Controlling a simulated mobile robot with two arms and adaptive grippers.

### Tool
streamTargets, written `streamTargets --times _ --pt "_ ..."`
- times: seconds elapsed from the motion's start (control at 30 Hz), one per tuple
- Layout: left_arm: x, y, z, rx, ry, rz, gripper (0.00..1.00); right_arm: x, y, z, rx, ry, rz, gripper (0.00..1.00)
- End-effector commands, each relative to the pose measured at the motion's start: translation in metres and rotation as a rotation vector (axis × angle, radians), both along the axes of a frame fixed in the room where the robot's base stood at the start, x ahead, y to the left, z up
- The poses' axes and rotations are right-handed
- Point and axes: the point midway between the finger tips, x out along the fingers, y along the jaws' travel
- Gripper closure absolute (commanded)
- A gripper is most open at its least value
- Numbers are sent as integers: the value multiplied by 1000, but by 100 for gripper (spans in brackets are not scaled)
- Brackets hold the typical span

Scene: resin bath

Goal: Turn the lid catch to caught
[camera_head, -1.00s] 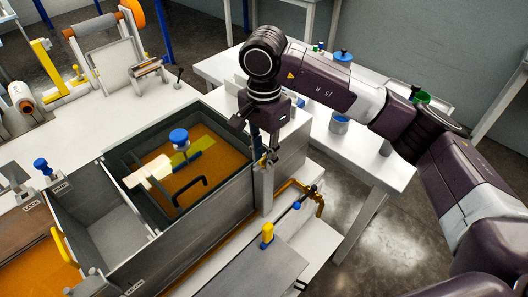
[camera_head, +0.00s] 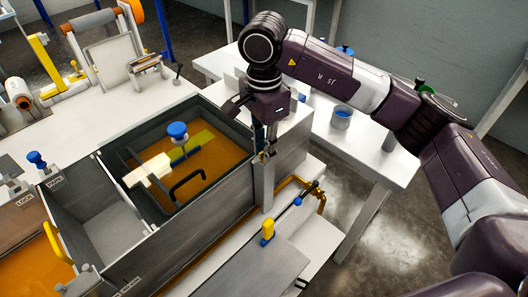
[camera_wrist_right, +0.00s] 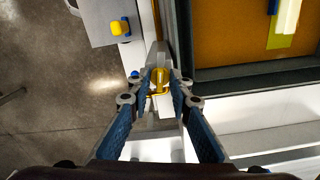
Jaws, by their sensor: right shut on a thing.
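My right gripper (camera_head: 266,150) points down at the right outer wall of the resin bath (camera_head: 226,203), near its rim. In the right wrist view my right gripper (camera_wrist_right: 158,76) has its blue-padded fingers closed in on a small yellow piece (camera_wrist_right: 157,84), which seems to be the lid catch. The fingers cover part of it, and I cannot read which way it is turned. The bath holds amber resin, with a black handle (camera_head: 188,187) and a blue knob (camera_head: 177,131) over it. My left gripper is not in view.
A yellow knob on a blue base (camera_head: 268,230) stands on a grey panel at the front. A yellow pipe (camera_head: 321,205) runs low beside the bath. A white table (camera_head: 370,150) with a blue cup (camera_head: 341,117) is behind my right arm. An empty grey compartment (camera_head: 113,233) adjoins the bath.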

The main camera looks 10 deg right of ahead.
Motion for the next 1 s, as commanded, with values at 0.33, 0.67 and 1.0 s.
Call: streamTargets --times 0.33,0.67,1.0 --pt "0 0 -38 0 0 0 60 1 -1 -4 -1 -5 -324 100" --pt "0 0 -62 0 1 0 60 1 -1 -3 -2 -5 -638 100" --pt "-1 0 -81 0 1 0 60 1 -1 -2 -1 -3 -959 100"
